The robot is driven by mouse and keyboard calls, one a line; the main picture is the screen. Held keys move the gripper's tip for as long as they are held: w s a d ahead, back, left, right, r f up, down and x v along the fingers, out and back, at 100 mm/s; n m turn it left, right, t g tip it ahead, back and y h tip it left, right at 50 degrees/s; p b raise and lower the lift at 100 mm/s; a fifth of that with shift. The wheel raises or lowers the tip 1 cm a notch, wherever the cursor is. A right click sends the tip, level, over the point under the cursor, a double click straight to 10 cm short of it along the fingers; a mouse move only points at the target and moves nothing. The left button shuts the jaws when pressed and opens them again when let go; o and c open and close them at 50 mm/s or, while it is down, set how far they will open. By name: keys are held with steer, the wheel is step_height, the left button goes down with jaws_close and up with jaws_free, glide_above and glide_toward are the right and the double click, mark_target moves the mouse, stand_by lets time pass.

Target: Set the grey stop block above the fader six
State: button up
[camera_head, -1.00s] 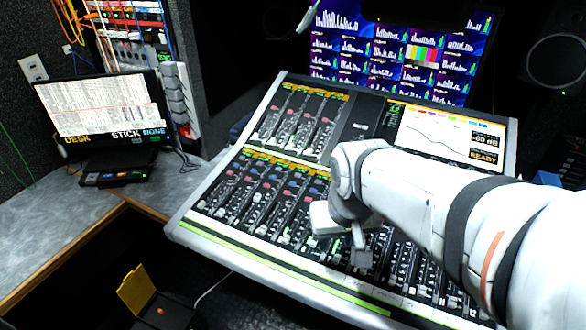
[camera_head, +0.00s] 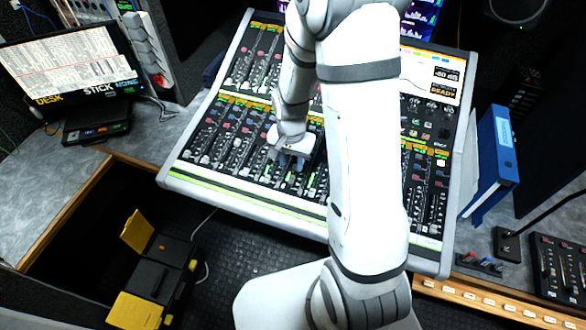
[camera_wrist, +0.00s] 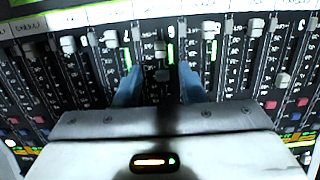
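My gripper (camera_head: 289,163) is over the lower bank of faders on the sloped mixing console (camera_head: 240,204). In the wrist view its two blue fingers (camera_wrist: 160,72) are apart and point down at the strips, one on each side of a single fader strip. I cannot tell for sure whether that block is the grey stop block. The strip numbers are too blurred to read, so I cannot tell which fader is six.
Neighbouring fader caps (camera_wrist: 110,39) (camera_wrist: 209,29) stand close on both sides. A blue binder (camera_head: 495,160) and a small microphone base (camera_head: 508,244) are right of the console. A monitor (camera_head: 70,68) stands at the left.

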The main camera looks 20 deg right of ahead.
mark_target(292, 178)
steer(key=shift+f+p, duration=0.45)
steer(key=shift+f, duration=3.1)
jaws_close()
